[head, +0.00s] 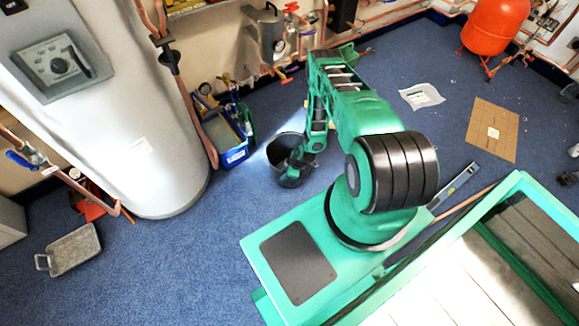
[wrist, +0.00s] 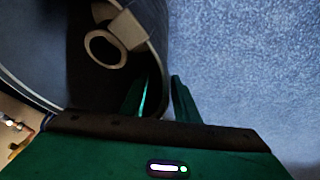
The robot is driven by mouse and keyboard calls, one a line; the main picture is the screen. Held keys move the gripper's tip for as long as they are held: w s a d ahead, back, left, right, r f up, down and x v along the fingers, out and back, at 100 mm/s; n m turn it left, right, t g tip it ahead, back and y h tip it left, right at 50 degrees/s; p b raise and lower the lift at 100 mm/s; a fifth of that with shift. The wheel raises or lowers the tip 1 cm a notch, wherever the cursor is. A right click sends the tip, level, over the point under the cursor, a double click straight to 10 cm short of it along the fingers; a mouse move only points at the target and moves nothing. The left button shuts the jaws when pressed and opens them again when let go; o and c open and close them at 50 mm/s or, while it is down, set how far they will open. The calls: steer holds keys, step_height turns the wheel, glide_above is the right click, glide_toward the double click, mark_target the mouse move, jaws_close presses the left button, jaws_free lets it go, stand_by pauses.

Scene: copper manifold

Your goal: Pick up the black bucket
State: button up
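The black bucket (head: 272,150) stands on the blue floor left of centre in the head view, its mouth facing up and partly hidden by my gripper. In the wrist view the bucket (wrist: 157,30) fills the upper left, seen from above its rim. My gripper (wrist: 161,82) is open at the rim, one finger inside the bucket and the other outside, with the wall between them. I cannot tell whether either finger touches the wall. In the head view my gripper (head: 294,160) is at the bucket's right side. A pale ring-shaped thing (wrist: 105,47) shows inside the bucket.
A blue tool tote (head: 236,155) stands close to the bucket's left. A big white tank (head: 140,120) is further left, with a grey tray (head: 72,252) on the floor. Cardboard (head: 492,130) and a white sheet (head: 421,97) lie right. Floor in front of the bucket is clear.

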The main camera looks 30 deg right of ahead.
steer(key=shift+w+a+f, duration=0.15)
steer(key=shift+f, duration=0.3)
jaws_close()
steer(key=shift+w, duration=0.1)
stand_by(1.1)
